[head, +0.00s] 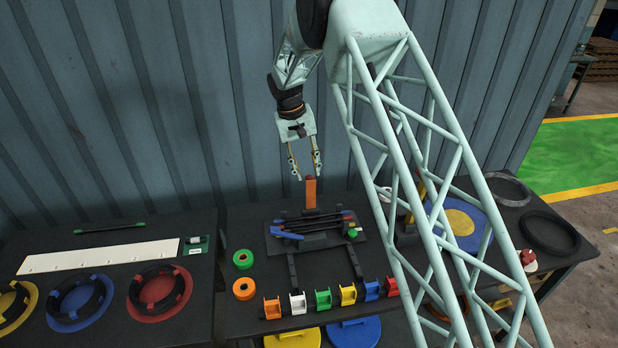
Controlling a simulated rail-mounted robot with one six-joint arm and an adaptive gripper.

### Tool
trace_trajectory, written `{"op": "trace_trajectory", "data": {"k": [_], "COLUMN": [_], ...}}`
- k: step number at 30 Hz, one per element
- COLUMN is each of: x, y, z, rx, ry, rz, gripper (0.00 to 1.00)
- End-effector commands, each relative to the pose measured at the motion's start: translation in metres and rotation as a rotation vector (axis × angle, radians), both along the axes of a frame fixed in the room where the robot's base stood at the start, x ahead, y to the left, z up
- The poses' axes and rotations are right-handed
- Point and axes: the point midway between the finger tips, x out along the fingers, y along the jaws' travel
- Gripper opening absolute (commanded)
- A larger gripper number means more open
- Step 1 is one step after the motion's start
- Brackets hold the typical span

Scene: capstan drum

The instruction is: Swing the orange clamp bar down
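The orange clamp bar (310,193) stands upright at the back of a dark fixture plate (283,246) on the middle table, in the head view. Several dark rods with blue, red and green ends (310,224) lie across the fixture in front of it. My gripper (305,177) points down just above the bar's top, with its fingers spread to either side. The gripper is open and appears empty. I cannot tell whether a finger touches the bar.
Small coloured holders (323,300) line the table's front edge. A green ring (243,259) and an orange ring (244,289) lie left of the fixture. The left table holds a white strip (98,257) and coloured discs. My lattice arm link covers part of the right side.

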Motion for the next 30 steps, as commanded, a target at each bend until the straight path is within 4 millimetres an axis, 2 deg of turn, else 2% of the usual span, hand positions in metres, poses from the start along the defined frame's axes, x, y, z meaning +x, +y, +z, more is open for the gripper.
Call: {"op": "trace_trajectory", "data": {"k": [3,9,23,30], "x": [0.0,0.001,0.002,0.001], "y": [-0.003,-0.006,-0.007,-0.007], "z": [-0.014,-0.03,-0.037,-0.037], "rx": [-0.002,0.0,0.0,0.0], "ry": [0.002,0.001,0.0,0.0], "rz": [0.001,0.001,0.0,0.0], "gripper": [0.31,0.31,0.31,0.11]}}
